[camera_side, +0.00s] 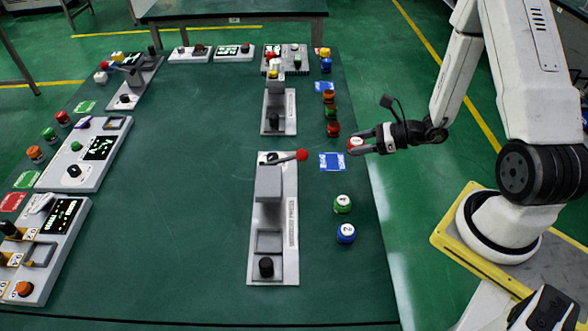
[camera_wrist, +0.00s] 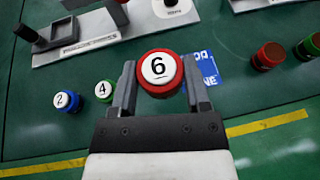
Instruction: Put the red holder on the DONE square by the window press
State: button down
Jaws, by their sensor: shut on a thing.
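My gripper (camera_side: 366,142) is shut on the red holder (camera_side: 355,143), which has a white top marked 6. In the wrist view the red holder (camera_wrist: 160,72) sits between the two fingers. It appears held above the table, near its right edge. The blue DONE square (camera_side: 332,162) lies on the table, left of and below the holder in the side view. In the wrist view the square (camera_wrist: 205,72) is partly hidden behind the right finger. The nearer press (camera_side: 291,225), with a grey block and a red-knobbed lever, stands left of the square; its label is hard to read.
A green holder (camera_side: 342,204) and a blue holder (camera_side: 346,233) stand on the near side of the square. Several orange, green and red holders (camera_side: 331,113) stand beyond it, by another press (camera_side: 290,110) and blue square (camera_side: 325,87). The middle of the table is clear.

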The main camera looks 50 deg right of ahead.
send_over(335, 162)
jog(key=f, duration=0.6)
jog(key=shift+s+f, duration=0.25)
jog(key=shift+f, duration=0.05)
jog(key=shift+w+f, duration=0.25)
jog(key=shift+f, duration=0.25)
jog(key=shift+d+f, duration=0.1)
jog(key=shift+f, duration=1.25)
jog(key=shift+c, duration=0.3)
grip_release()
jog(key=shift+f, duration=0.15)
